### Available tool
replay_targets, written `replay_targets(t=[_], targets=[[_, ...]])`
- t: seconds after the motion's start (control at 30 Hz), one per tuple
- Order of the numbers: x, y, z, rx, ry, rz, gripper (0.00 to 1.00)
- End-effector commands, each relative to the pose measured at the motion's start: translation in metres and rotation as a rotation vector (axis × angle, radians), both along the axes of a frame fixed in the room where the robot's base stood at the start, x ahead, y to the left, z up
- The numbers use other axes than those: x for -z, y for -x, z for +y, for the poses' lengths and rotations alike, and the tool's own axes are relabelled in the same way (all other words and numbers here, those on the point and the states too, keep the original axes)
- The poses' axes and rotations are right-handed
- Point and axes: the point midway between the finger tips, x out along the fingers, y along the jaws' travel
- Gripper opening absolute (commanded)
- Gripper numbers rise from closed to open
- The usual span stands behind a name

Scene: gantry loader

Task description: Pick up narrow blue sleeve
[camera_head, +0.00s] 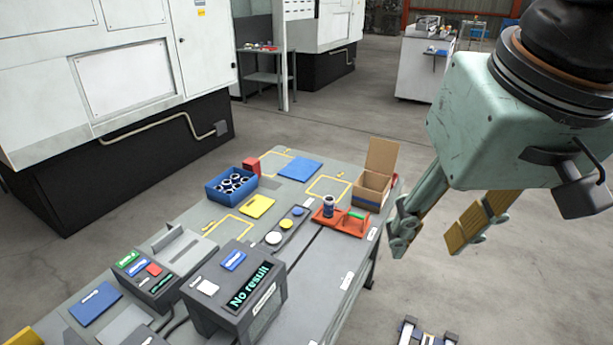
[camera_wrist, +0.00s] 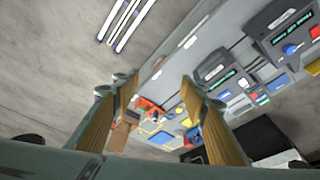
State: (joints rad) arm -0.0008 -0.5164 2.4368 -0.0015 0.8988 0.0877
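A small dark blue cylinder with a pale band (camera_head: 329,206), which looks like the narrow blue sleeve, stands upright on a red tray (camera_head: 347,228) near the table's right edge. A green item lies beside it on the tray. The red tray also shows small between my fingers in the wrist view (camera_wrist: 146,105). A blue bin (camera_head: 213,193) farther left holds several dark rings with pale rims; their type is too small to tell. My gripper (camera_head: 442,226) is open and empty, high up and right of the table, apart from everything.
An open cardboard box (camera_head: 372,188) stands behind the red tray. A yellow pad (camera_head: 257,206), a blue pad (camera_head: 300,170) and a grey strip with round discs (camera_head: 286,224) lie on the table. A display box reading "No result" (camera_head: 238,290) stands at the near end.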

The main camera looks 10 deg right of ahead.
Motion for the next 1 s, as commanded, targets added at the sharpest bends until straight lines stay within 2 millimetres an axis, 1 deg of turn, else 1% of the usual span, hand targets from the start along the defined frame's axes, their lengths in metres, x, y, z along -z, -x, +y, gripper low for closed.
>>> replay_targets(t=[0.03,0.43,0.7,1.0], targets=[[-0.004,-0.009,0.0,0.015,-0.005,0.006,0.4],[-0.022,-0.076,0.0,0.148,-0.046,0.037,0.4],[-0.028,-0.123,0.0,0.238,-0.072,0.06,0.4],[-0.029,-0.175,0.0,0.34,-0.098,0.083,0.4]])
